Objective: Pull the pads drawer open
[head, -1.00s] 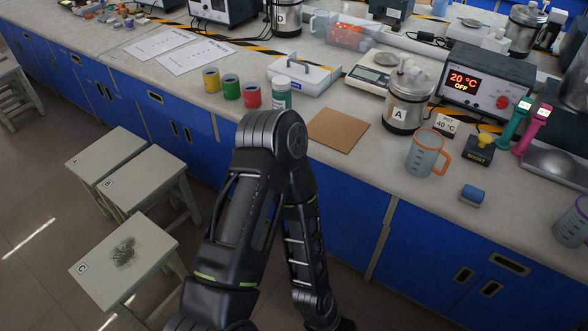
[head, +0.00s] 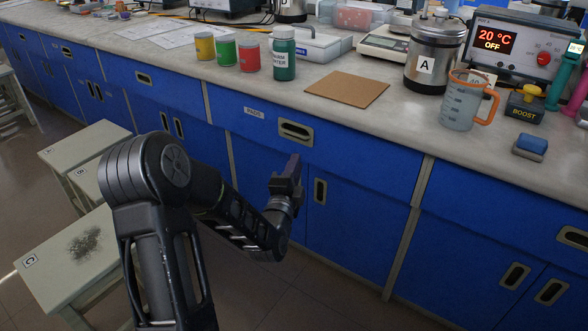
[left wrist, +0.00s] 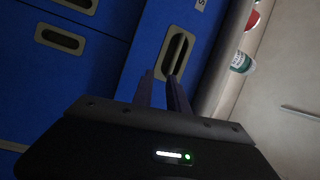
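The pads drawer (head: 345,160) is a blue front under the worktop with a small white label reading PADS (head: 254,112). It looks shut, flush with its neighbours. Its recessed pull handle (head: 296,131) shows in the head view and, tilted, in the left wrist view (left wrist: 174,54). My left gripper (head: 291,160) is just below and in front of the handle in the head view. In the left wrist view its two dark fingers (left wrist: 163,88) stand apart, empty, pointing toward the handle; whether they touch the drawer front is unclear. My right gripper is out of view.
The worktop above holds yellow, green and red cans (head: 226,51), a teal bottle (head: 285,55), a brown board (head: 347,89), a steel pot marked A (head: 436,55) and a jug (head: 463,103). Pale stools (head: 60,262) stand at left. Cupboard doors (head: 350,215) lie below the drawer.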

